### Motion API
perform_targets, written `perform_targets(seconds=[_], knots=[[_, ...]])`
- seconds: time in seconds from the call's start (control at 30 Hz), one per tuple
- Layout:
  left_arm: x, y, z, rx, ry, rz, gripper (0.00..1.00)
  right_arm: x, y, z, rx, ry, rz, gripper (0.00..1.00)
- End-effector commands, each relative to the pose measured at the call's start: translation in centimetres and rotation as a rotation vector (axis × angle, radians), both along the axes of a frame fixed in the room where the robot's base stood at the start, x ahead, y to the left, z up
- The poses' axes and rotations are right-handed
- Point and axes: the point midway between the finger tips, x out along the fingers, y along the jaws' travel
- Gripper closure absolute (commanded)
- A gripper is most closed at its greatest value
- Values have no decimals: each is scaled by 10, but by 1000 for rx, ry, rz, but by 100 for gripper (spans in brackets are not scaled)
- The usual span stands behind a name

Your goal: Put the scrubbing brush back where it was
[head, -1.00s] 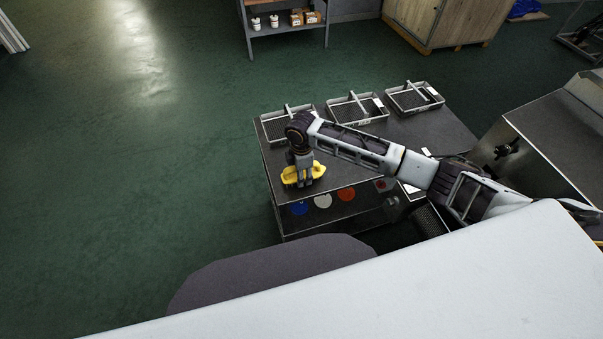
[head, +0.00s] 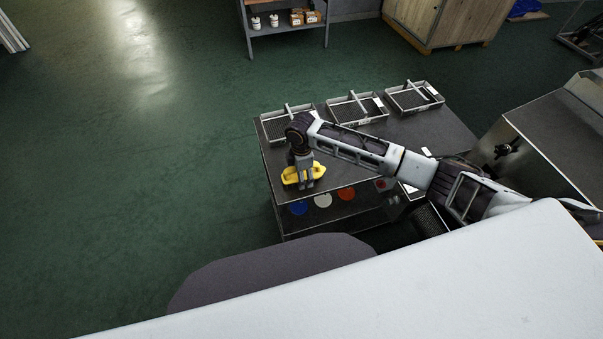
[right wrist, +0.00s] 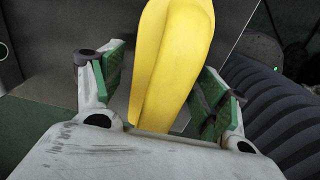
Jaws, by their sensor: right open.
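The yellow scrubbing brush (head: 290,177) is at the near left corner of the dark tabletop (head: 335,172). In the right wrist view the yellow brush body (right wrist: 172,60) runs lengthwise between the fingers. My right gripper (head: 305,182) points down over the brush. In the right wrist view its green-padded fingers (right wrist: 165,92) stand open on either side of the brush, with a gap visible on each side. The brush's underside and bristles are hidden. My left gripper is out of view.
Three wire-type trays (head: 357,122) stand along the table's far side. A lower shelf (head: 330,218) holds coloured discs, including a blue one (head: 299,208). A metal machine (head: 560,130) stands to the right. Open green floor (head: 120,180) lies left of the table.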

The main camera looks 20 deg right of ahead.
Motion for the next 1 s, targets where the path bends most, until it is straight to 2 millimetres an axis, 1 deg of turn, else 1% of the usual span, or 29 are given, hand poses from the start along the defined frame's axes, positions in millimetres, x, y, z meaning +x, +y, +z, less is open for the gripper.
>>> perform_targets(seconds=[0.17,0.37,0.8,1.0], knots=[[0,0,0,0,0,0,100,1,0,5,1,-1,0,26],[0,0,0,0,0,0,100,1,0,23,1,-3,-1,26],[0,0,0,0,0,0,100,1,0,86,2,-2,0,26],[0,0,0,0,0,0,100,1,0,110,0,-1,-1,26]])
